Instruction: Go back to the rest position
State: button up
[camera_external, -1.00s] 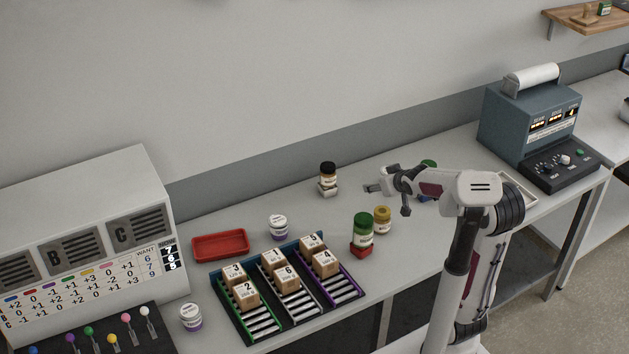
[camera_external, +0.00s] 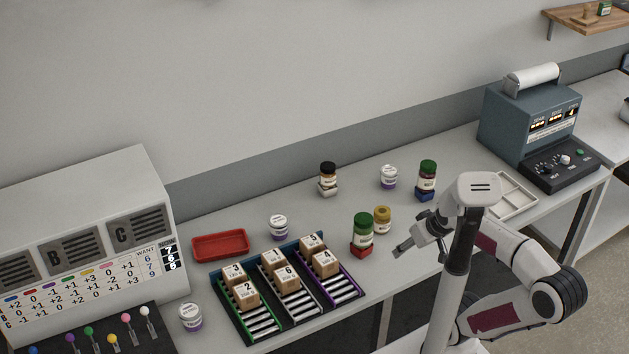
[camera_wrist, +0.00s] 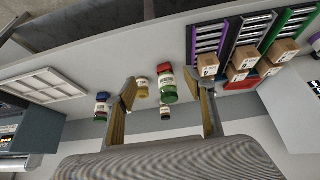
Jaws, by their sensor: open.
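My gripper (camera_external: 402,251) is over the front part of the bench in the external view, to the right of a green-lidded jar (camera_external: 363,230) on a red block (camera_external: 361,250). In the wrist view my gripper (camera_wrist: 165,95) shows its two fingers wide apart with nothing held between them. The green-lidded jar (camera_wrist: 167,88) and a yellow-lidded jar (camera_wrist: 143,91) appear beyond the gap between the fingers. My arm is folded back at the right of the external view.
A three-lane rack (camera_external: 300,318) holds several numbered boxes. A red tray (camera_external: 220,246), a dark-lidded jar (camera_external: 328,176), a white-lidded jar (camera_external: 389,177) and a green-lidded jar on a blue block (camera_external: 427,176) stand on the bench. A white divided tray (camera_external: 516,197) lies near the blue-grey machine (camera_external: 530,120).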

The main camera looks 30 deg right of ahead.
jog(key=shift+s+a+f, duration=0.15)
jog(key=shift+s, duration=0.35)
jog(key=shift+s+a+f, duration=0.1)
jog(key=shift+s+a, duration=0.05)
jog(key=shift+s, duration=0.3)
